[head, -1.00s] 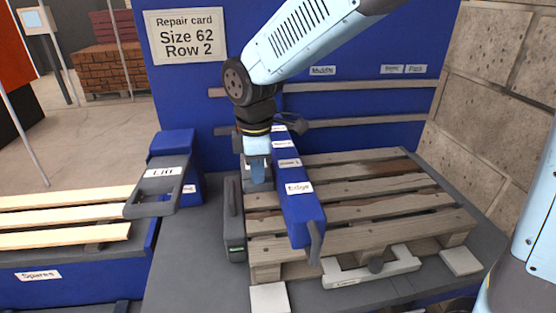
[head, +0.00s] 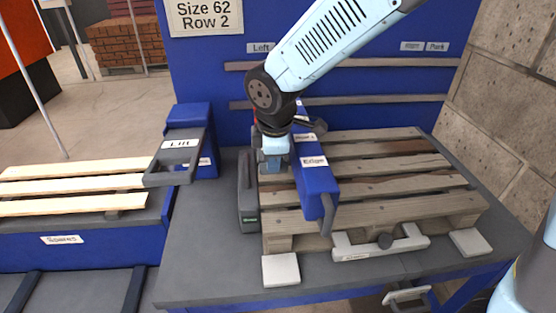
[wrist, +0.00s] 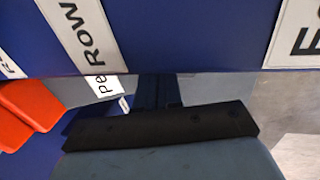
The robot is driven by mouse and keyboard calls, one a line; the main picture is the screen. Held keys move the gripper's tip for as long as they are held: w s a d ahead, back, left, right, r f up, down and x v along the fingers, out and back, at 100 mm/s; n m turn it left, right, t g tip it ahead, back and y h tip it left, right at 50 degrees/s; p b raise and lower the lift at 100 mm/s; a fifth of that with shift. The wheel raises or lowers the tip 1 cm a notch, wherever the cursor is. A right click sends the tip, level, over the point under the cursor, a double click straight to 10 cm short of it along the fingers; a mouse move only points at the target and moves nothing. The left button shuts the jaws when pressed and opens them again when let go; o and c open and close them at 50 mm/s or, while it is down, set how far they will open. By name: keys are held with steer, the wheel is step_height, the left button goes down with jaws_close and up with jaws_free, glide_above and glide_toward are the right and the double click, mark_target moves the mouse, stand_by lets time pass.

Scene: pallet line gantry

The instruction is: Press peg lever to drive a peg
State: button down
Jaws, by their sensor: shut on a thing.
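The blue gantry beam (head: 318,180) lies over the pallet (head: 400,185), with labels including "Edge" along its top. My gripper (head: 276,160) points down at the beam's left side, close against it. In the wrist view the fingers (wrist: 157,92) are dark and narrow beside the blue beam face (wrist: 200,40). A white label starting "Pe" (wrist: 105,85) sits by the fingertips. My gripper is shut on what appears to be the peg lever; the lever is mostly hidden, and its angle cannot be told. No peg shows clearly.
A repair card (head: 205,16) reads "Size 62 Row 2". A grey lift handle (head: 175,160) stands left, near a spares rack (head: 75,190) of pale boards. A dark grey box (head: 247,200) stands beside the pallet's left edge. Red-orange parts (wrist: 30,105) show in the wrist view.

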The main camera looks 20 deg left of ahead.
steer(key=shift+s+d+f, duration=0.1)
steer(key=shift+d+f, duration=0.1)
steer(key=shift+f, duration=0.4)
steer(key=shift+s+d+f, duration=0.1)
steer(key=shift+d+f, duration=0.05)
steer(key=shift+f, duration=0.45)
steer(key=shift+r, duration=0.1)
steer(key=v, duration=1.5)
steer(key=shift+s+a+r, duration=0.2)
steer(key=shift+s+r, duration=0.1)
steer(key=shift+s, duration=0.15)
